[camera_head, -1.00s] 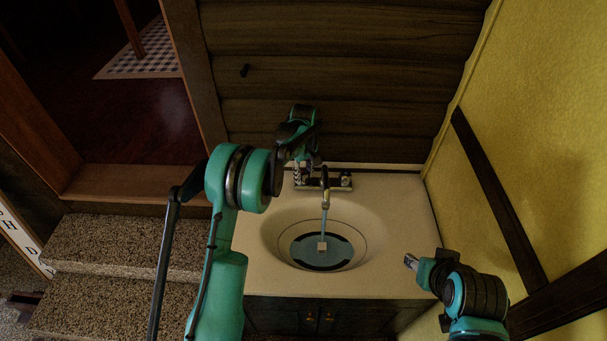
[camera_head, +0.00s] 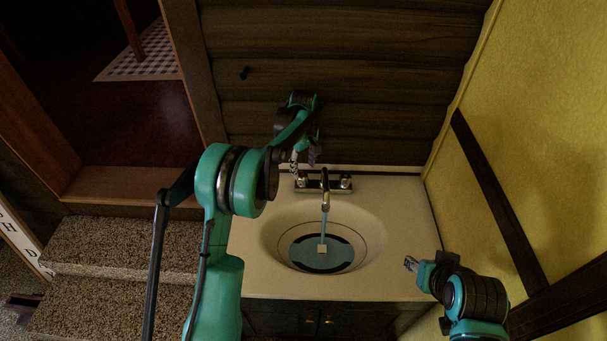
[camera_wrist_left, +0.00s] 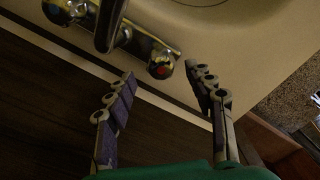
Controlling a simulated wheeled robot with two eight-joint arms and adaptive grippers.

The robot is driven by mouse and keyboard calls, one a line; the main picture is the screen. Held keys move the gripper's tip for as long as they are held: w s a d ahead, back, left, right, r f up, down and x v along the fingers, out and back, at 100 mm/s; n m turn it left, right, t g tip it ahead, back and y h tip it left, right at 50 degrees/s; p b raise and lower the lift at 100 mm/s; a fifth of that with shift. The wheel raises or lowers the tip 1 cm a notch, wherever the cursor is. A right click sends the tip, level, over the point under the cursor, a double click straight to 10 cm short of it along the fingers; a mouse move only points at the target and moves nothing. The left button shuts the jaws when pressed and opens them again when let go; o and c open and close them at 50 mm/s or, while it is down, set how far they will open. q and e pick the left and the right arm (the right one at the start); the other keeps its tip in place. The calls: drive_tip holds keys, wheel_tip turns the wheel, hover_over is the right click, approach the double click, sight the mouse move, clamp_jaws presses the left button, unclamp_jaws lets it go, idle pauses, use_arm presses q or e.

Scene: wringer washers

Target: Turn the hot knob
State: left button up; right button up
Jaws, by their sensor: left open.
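The hot knob (camera_wrist_left: 161,64) is a round chrome knob with a red dot, at the end of the faucet base in the left wrist view. In the head view it is the left knob (camera_head: 302,182). My left gripper (camera_head: 303,163) is open and empty above and slightly behind this knob. In the left wrist view, the two fingers of my left gripper (camera_wrist_left: 161,75) lie on either side of the knob, apart from it. My right gripper (camera_head: 411,263) hangs over the counter's right front; its fingers are too small to judge.
The chrome spout (camera_head: 325,186) stands beside the hot knob, with a second knob (camera_head: 346,182) to its right. A thin bluish stream runs into the round basin (camera_head: 273,240). A dark plank wall (camera_head: 380,110) rises behind the counter, a yellow wall (camera_head: 540,130) at right.

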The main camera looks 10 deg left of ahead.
sight(303, 176)
use_arm(q)
wheel_tip(303, 176, up, 6)
drive_tip(key=shift+r, duration=0.25)
idle(0.4)
drive_tip(key=s+r+m+t, duration=0.25)
drive_tip(key=s+r, duration=0.25)
drive_tip(key=s, duration=0.4)
drive_tip(key=s+r+m+t, duration=0.1)
drive_tip(key=s+r+m, duration=0.2)
drive_tip(key=s+r, duration=0.35)
drive_tip(key=s+f+m+t, duration=0.2)
drive_tip(key=s+f, duration=0.1)
drive_tip(key=s, duration=0.6)
drive_tip(key=s+a+f+m+t, duration=0.1)
drive_tip(key=s+f+m, duration=0.2)
drive_tip(key=s, duration=0.5)
drive_tip(key=shift+s+f+m+t, duration=0.35)
drive_tip(key=shift+s+f, duration=0.05)
drive_tip(key=shift+f, duration=0.2)
